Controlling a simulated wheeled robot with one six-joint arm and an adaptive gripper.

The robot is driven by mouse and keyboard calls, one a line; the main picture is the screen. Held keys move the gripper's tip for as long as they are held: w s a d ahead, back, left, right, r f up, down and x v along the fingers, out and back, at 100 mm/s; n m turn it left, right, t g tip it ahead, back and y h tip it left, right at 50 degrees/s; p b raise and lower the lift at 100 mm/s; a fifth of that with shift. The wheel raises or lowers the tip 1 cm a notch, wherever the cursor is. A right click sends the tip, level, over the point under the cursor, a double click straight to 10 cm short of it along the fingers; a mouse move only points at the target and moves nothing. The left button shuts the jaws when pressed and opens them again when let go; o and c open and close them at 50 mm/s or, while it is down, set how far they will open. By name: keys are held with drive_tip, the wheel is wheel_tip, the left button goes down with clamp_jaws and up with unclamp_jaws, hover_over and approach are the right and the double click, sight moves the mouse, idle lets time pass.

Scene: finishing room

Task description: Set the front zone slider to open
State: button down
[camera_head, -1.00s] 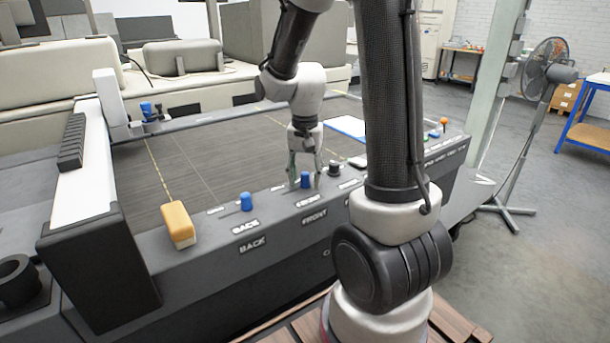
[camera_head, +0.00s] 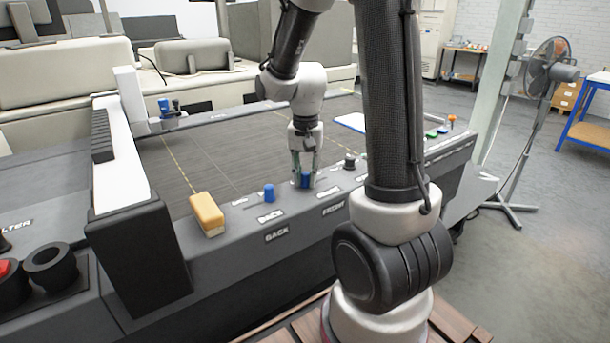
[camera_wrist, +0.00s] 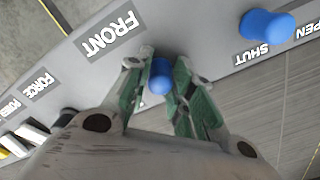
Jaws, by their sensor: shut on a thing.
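The front zone slider's blue knob (camera_head: 305,181) stands on the machine's edge panel, near the FRONT label (camera_head: 334,208). My gripper (camera_head: 304,176) reaches down from above and is shut on this knob. In the wrist view the knob (camera_wrist: 160,76) sits between the two green-padded fingertips, beside the FRONT label (camera_wrist: 114,34). The open and shut marks of the front slider cannot be read. The back slider's blue knob (camera_head: 269,193) stands to the left and also shows in the wrist view (camera_wrist: 267,24), near SHUT and OPEN lettering.
A yellow block (camera_head: 207,214) lies on the panel left of the back slider. A dark knob (camera_head: 349,161) stands close right of my gripper. The dark cutting bed (camera_head: 230,150) lies behind. A fan (camera_head: 545,80) stands at the right.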

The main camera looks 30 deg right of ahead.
sight(304, 173)
drive_tip(key=c, duration=1.2)
unclamp_jaws()
drive_tip(key=shift+a, duration=0.3)
wheel_tip(304, 173, up, 12)
drive_tip(key=s+a+r+n+t, duration=0.1)
drive_tip(key=s+n, duration=0.2)
drive_tip(key=s, duration=0.2)
drive_tip(key=s+a+r+n+t, duration=0.1)
drive_tip(key=s+n+t, duration=0.1)
drive_tip(key=s, duration=0.4)
drive_tip(key=s+r+n+t, duration=0.1)
drive_tip(key=s+n, duration=0.2)
drive_tip(key=s, duration=0.2)
drive_tip(key=shift+s+a+r+n, duration=0.25)
drive_tip(key=shift+a+n, duration=0.05)
drive_tip(key=shift+a, duration=0.1)
